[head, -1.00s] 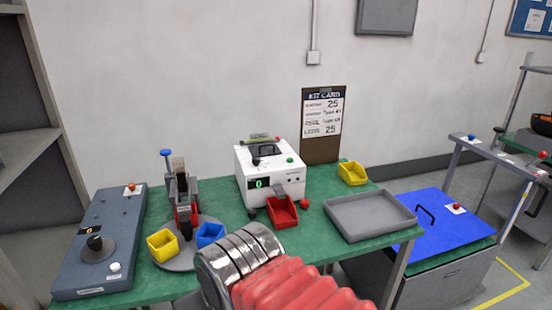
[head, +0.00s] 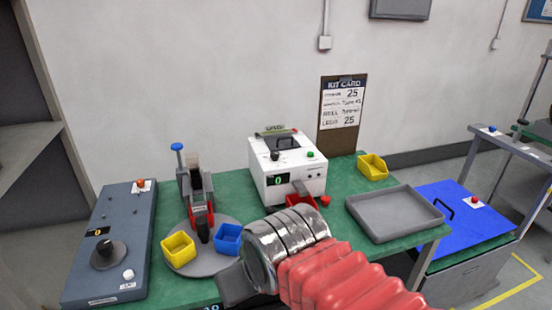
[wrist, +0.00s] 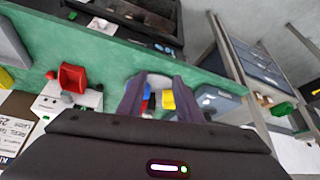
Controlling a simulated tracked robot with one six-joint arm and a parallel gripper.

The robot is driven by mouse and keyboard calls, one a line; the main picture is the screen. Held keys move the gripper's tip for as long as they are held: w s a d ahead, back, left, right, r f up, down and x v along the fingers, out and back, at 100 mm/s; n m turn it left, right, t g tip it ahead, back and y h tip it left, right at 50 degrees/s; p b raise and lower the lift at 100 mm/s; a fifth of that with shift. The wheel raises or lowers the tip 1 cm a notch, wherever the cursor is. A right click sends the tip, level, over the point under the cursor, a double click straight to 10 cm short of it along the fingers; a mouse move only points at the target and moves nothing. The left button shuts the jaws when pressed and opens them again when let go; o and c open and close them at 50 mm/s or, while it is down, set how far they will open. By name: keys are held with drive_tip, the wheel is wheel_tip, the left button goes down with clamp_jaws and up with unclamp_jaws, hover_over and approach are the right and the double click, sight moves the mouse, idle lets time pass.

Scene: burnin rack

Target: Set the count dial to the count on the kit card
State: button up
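The kit card (head: 342,106) hangs on a brown clipboard on the wall and has 25 in its top and bottom lines. The white machine (head: 272,184) below it carries a black knob (head: 275,156) and a green display reading 0. A grey-blue panel (head: 128,218) at the left has another black knob (head: 105,255) and a small display that seems to read 0. I cannot tell which knob is the count dial. My gripper (wrist: 160,92) is open and empty in the wrist view, its fingers apart above the bench. In the head view my arm hides most of it, in front of the white machine.
Yellow (head: 178,249) and blue (head: 227,239) bins stand on a round grey plate near my gripper. A red bin (head: 300,200) sits before the white machine, partly hidden. A grey tray (head: 355,206) lies on the right of the green bench. Blue-topped cart (head: 440,190) is beyond.

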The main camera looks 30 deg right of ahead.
drive_tip(key=shift+o, duration=1.2)
drive_tip(key=shift+w+d, duration=0.15)
drive_tip(key=shift+w, duration=0.3)
drive_tip(key=w+d+m+t+h, duration=0.1)
drive_tip(key=w+d+t, duration=0.15)
drive_tip(key=w, duration=0.45)
drive_tip(key=w+d+m+t, duration=0.1)
drive_tip(key=w+d, duration=0.3)
drive_tip(key=w, duration=0.2)
drive_tip(key=w+d+f+m+t+h, duration=0.1)
drive_tip(key=w+d+t+h, duration=0.1)
drive_tip(key=w+d+t, duration=0.2)
drive_tip(key=w+d+f+m+t+h, duration=0.1)
drive_tip(key=w+d+t+h, duration=0.2)
drive_tip(key=w+d, duration=0.7)
drive_tip(key=d, duration=0.5)
drive_tip(key=shift+f+t, duration=0.35)
drive_tip(key=shift+f, duration=0.05)
